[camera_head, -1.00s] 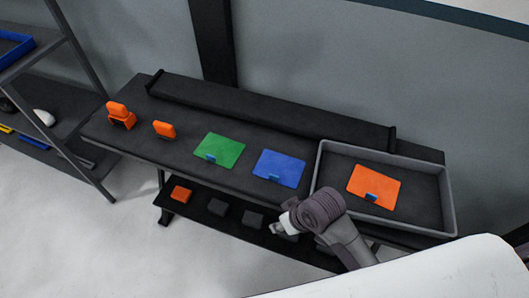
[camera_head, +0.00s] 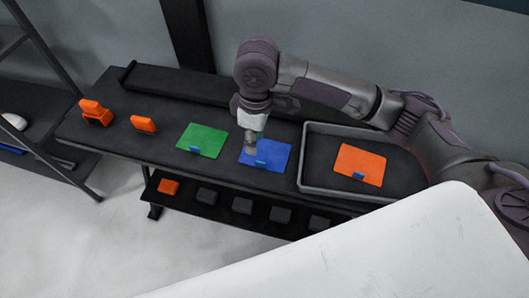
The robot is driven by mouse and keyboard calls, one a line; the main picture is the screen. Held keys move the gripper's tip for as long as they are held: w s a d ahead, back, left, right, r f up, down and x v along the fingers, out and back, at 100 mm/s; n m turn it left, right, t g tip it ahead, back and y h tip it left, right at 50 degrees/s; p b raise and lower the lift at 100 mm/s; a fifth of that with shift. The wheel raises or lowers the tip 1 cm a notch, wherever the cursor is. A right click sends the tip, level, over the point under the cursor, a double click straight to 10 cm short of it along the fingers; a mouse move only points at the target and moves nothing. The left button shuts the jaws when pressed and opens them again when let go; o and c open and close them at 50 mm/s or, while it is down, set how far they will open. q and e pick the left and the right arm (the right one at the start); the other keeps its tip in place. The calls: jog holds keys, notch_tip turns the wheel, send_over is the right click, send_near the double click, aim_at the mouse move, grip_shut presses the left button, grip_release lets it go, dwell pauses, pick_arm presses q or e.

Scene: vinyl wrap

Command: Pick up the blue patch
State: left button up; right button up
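The blue patch (camera_head: 275,154) lies flat on the dark bench, between the green patch and the grey tray. It has a small lighter blue tab at its front edge. My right gripper (camera_head: 251,149) points down over the left part of the blue patch and hides some of it. The fingers are small and blurred, so I cannot tell whether they are open or shut, or whether they touch the patch. My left gripper is not in view.
A green patch (camera_head: 203,139) lies to the left. An orange patch (camera_head: 359,164) lies in the grey tray (camera_head: 318,190) to the right. Two orange tools, one (camera_head: 95,113) and another (camera_head: 143,124), stand at the bench's left. A dark raised bar (camera_head: 180,88) runs along the back.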

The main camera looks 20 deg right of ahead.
jog(key=d+r, duration=0.1)
send_over(261, 162)
jog(key=shift+h, duration=0.3)
notch_tip(261, 162, down, 8)
jog(key=shift+s+a+f, duration=0.1)
jog(key=shift+s+a, duration=0.05)
jog(key=shift+w+f+p, duration=0.15)
jog(key=shift+f+p, duration=0.05)
jog(key=shift+f, duration=1.1)
jog(key=shift+w+f+p, duration=0.1)
jog(key=shift+f+p, duration=0.1)
jog(key=shift+f, duration=1.1)
grip_shut()
